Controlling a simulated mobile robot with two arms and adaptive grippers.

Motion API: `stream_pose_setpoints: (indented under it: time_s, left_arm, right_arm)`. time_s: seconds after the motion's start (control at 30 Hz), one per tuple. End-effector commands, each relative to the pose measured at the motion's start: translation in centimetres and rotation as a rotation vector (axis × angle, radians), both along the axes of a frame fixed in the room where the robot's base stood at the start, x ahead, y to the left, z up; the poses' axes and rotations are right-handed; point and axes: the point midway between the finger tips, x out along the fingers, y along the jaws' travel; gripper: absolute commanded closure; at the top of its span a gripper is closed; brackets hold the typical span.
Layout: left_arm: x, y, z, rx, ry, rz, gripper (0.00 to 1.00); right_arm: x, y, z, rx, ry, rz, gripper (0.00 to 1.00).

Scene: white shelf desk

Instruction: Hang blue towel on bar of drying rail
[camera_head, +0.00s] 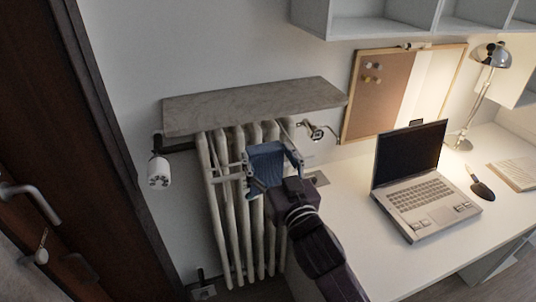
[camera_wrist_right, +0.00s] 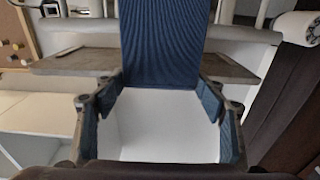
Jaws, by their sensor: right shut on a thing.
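The blue towel (camera_head: 266,158) is in front of the upper part of the radiator, beside the thin pale bars of the drying rail (camera_head: 228,167). My right gripper (camera_head: 273,165) is shut on the towel. In the right wrist view the towel (camera_wrist_right: 160,45) fills the upper middle, with blue cloth along both fingers of the gripper (camera_wrist_right: 160,92). The towel and gripper cover part of the rail. I cannot tell whether the cloth touches the bar or lies over it. My left gripper is not in view.
A grey shelf board (camera_head: 250,103) overhangs the white radiator (camera_head: 221,230). A white valve (camera_head: 158,171) sticks out at left. The white desk (camera_head: 345,225) at right holds a laptop (camera_head: 425,190) and lamp (camera_head: 490,60). A dark door (camera_head: 50,110) stands at far left.

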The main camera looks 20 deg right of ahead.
Motion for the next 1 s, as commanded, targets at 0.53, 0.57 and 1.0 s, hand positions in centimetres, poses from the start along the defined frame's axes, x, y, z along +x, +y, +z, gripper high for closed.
stream_pose_setpoints:
  time_s: [0.53,0.57,1.0]
  left_arm:
    - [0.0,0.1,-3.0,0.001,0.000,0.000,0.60]
    - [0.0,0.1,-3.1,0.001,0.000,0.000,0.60]
    - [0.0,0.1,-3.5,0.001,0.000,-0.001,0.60]
  right_arm:
    - [0.0,0.0,-3.9,0.001,-0.001,0.001,0.71]
    - [0.0,0.0,-4.1,0.001,-0.001,0.001,0.71]
    - [0.0,0.0,-5.0,0.001,0.006,0.000,0.71]
